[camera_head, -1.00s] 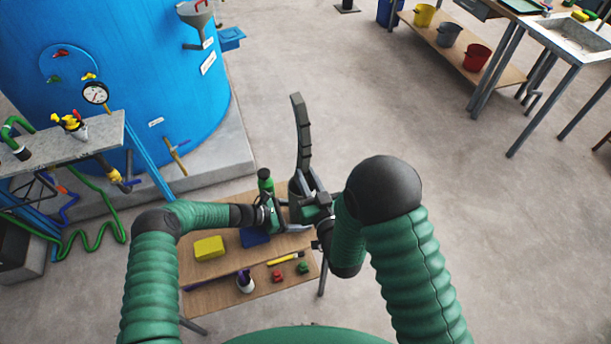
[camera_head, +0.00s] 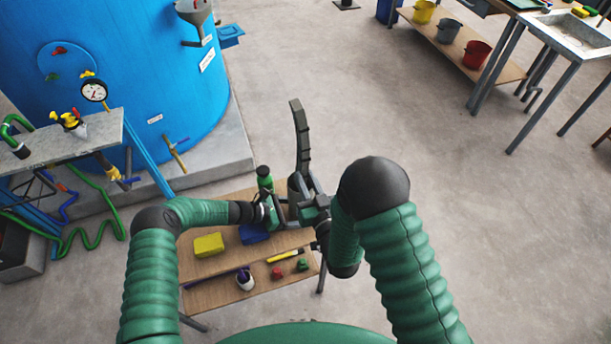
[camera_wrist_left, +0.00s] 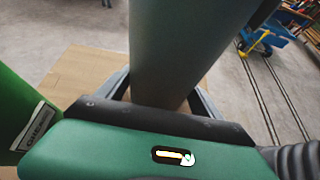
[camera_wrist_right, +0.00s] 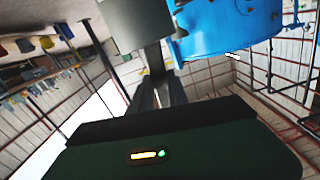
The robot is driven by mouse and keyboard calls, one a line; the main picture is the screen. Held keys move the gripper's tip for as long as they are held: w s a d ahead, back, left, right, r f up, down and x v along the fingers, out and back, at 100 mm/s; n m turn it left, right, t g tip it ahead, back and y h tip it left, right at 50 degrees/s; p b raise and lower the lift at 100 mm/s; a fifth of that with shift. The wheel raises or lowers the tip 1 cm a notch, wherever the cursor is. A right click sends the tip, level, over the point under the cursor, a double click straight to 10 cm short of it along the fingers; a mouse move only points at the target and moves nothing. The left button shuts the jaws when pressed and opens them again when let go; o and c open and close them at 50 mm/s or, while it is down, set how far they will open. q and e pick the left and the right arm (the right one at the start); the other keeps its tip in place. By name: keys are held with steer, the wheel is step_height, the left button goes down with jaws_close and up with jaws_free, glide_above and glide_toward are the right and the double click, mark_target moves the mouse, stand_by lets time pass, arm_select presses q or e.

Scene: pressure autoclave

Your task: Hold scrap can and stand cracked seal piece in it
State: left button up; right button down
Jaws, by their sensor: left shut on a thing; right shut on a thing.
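The cracked seal piece (camera_head: 302,135) is a dark, segmented, slightly curved strip, standing nearly upright in the head view. My right gripper (camera_head: 308,186) is shut on its lower part. In the right wrist view a grey block of the piece (camera_wrist_right: 138,22) rises beyond the jaw. The scrap can (camera_head: 293,194) is a dark grey cylinder at the far right of the small table. My left gripper (camera_head: 282,212) is shut on its side, and the can (camera_wrist_left: 185,50) fills the left wrist view between the fingers. The right gripper hides the can's mouth, so I cannot tell whether the strip's lower end is inside.
The wooden table (camera_head: 215,290) holds a green bottle (camera_head: 265,178), a yellow block (camera_head: 208,245), a blue block (camera_head: 253,233), a white cup (camera_head: 245,280) and small red and green parts. The blue tank (camera_head: 120,80) stands behind left.

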steer(key=shift+f, duration=2.05)
steer(key=c, duration=1.2)
jaws_free()
arm_select(q)
steer(key=shift+o, duration=0.6)
steer(key=shift+r, duration=0.1)
steer(key=shift+c, duration=0.6)
arm_select(e)
steer(key=v, duration=0.7)
steer(key=shift+s, duration=0.15)
steer(key=shift+r, duration=0.1)
arm_select(q)
steer(key=o, duration=1)
steer(key=shift+o, duration=0.2)
